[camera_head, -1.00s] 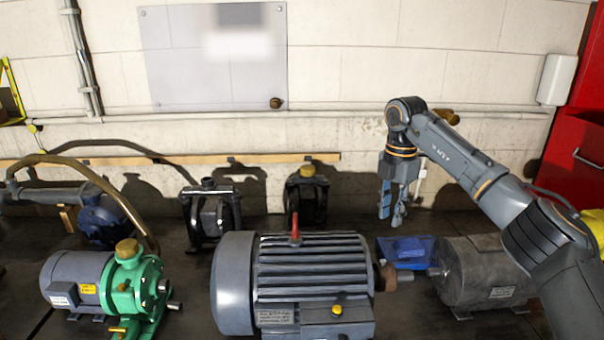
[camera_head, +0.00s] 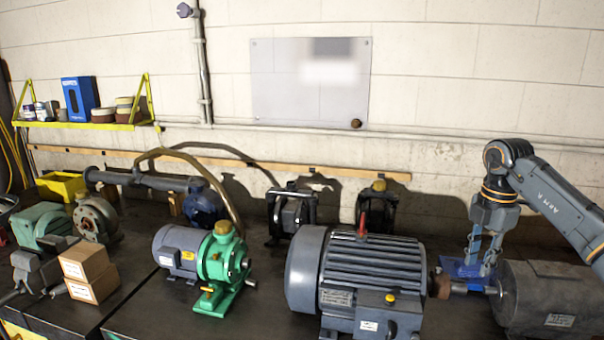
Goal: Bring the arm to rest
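My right gripper (camera_head: 482,262) hangs fingers down at the right of the head view, at the end of my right arm. Its two fingers look apart, with nothing visible between them. Behind and below the fingers a blue tray (camera_head: 458,267) lies on the bench, partly hidden by the gripper and a motor. The large grey finned motor (camera_head: 372,265) stands to the gripper's left. A dark grey cylindrical motor (camera_head: 545,297) stands just right of it and in front. My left gripper is not in the view.
A green pump with a grey motor (camera_head: 215,262) stands left of centre. Two small dark pumps (camera_head: 292,215) (camera_head: 377,212) stand near the wall. Cardboard boxes (camera_head: 88,270) and a vise-like grey part (camera_head: 40,265) are at left. A yellow shelf (camera_head: 85,124) hangs above.

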